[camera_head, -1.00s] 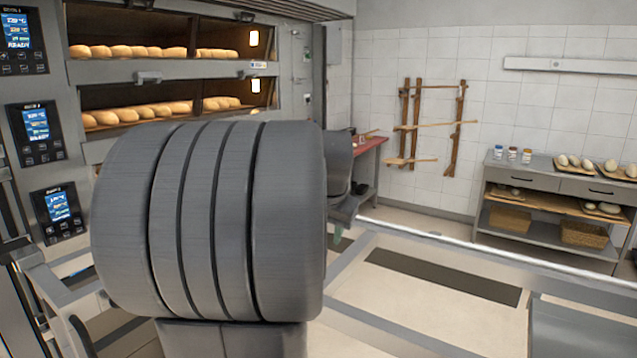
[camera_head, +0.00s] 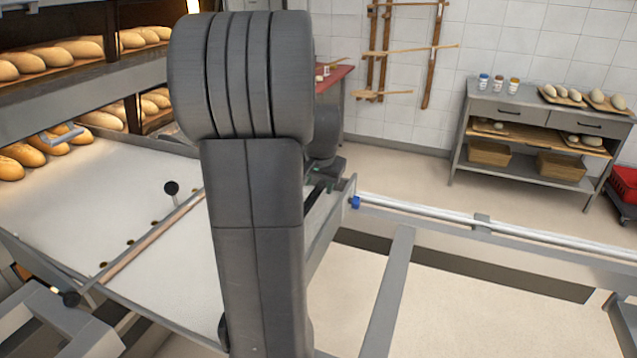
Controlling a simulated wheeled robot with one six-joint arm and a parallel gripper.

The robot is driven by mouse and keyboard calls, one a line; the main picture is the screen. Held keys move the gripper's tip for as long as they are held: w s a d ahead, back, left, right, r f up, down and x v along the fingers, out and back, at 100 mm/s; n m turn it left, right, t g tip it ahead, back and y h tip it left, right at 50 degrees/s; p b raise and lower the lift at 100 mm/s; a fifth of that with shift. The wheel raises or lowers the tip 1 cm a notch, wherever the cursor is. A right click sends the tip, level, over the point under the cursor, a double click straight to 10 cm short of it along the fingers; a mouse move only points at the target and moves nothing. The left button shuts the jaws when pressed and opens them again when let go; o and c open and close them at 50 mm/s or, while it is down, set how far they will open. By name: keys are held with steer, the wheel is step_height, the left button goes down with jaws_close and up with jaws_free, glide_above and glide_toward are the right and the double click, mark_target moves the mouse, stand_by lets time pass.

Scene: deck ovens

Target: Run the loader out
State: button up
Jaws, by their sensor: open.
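The loader shows as a wide white cloth bed (camera_head: 80,215) in a grey metal frame, at the left in front of the oven. A brown crossbar (camera_head: 150,240) with a black-knobbed lever (camera_head: 171,188) lies across it. Another black knob (camera_head: 70,298) is at the near left end. Golden loaves (camera_head: 25,155) are at the bed's far left edge, by the oven opening. My dark grey arm stands in the middle of the view and covers the right part of the bed. I cannot make out my gripper; it seems hidden behind the arm.
A silver rail (camera_head: 430,215) with a blue stop (camera_head: 355,202) runs off to the right. Oven decks (camera_head: 70,85) with more loaves are at upper left. A grey side table (camera_head: 520,110) with dough stands at the back right, near a red crate (camera_head: 625,187). The floor between is clear.

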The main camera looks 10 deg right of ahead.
steer(key=shift+f, duration=0.4)
jaws_close()
steer(key=shift+d, duration=0.1)
